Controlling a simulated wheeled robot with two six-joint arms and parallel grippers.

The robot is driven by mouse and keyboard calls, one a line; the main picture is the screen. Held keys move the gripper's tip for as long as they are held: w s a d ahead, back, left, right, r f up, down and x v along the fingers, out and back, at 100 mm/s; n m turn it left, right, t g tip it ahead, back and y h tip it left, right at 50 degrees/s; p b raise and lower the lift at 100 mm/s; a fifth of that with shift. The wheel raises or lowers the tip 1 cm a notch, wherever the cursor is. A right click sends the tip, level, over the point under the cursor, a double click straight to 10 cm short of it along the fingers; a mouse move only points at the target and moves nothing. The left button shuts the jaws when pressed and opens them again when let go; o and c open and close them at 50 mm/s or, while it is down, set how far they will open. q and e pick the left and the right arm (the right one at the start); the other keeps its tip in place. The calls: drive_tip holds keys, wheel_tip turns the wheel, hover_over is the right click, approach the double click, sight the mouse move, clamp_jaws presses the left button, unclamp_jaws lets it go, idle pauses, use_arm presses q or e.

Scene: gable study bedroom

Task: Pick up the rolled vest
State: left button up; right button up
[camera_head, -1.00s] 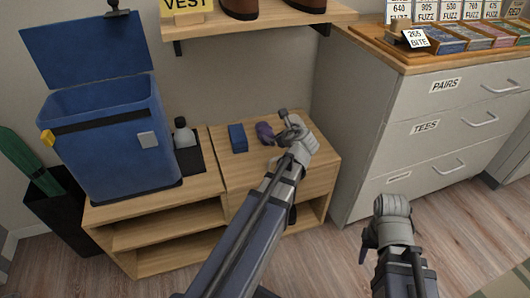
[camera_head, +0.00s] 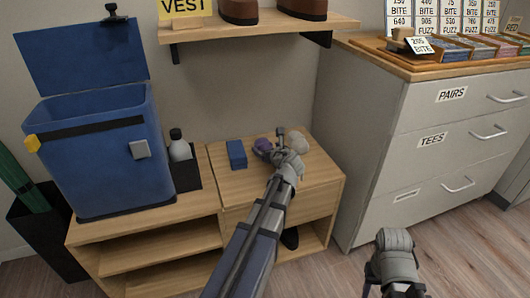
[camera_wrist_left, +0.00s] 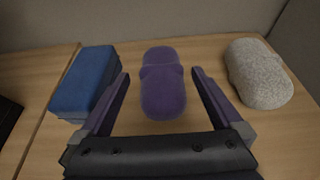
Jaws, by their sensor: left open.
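A purple rolled cloth (camera_wrist_left: 163,84), which looks like the rolled vest, lies on the low wooden bench top. In the head view it shows just left of my left gripper, partly covered (camera_head: 262,145). My left gripper (camera_wrist_left: 161,74) is open. In the left wrist view its fingers reach either side of the purple roll's near part, with a gap on each side. In the head view the left gripper (camera_head: 270,143) is over the bench top. My right gripper (camera_head: 392,268) is low in the head view, in front of the drawers, its jaws not clear.
A blue folded cloth (camera_wrist_left: 86,82) lies close left of the purple roll, and a speckled grey roll (camera_wrist_left: 258,74) lies to its right. White drawers (camera_head: 420,150) stand on the right. A shelf (camera_head: 260,27) is above.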

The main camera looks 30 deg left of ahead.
sight(264, 144)
use_arm(q)
drive_tip(key=b+x, duration=0.1)
drive_tip(key=x, duration=0.4)
drive_tip(key=shift+w+b, duration=0.1)
drive_tip(key=shift+b, duration=0.3)
drive_tip(key=shift+c, duration=0.4)
drive_tip(key=c, duration=1.2)
drive_tip(key=shift+r, duration=0.15)
drive_tip(key=shift+c, duration=0.3)
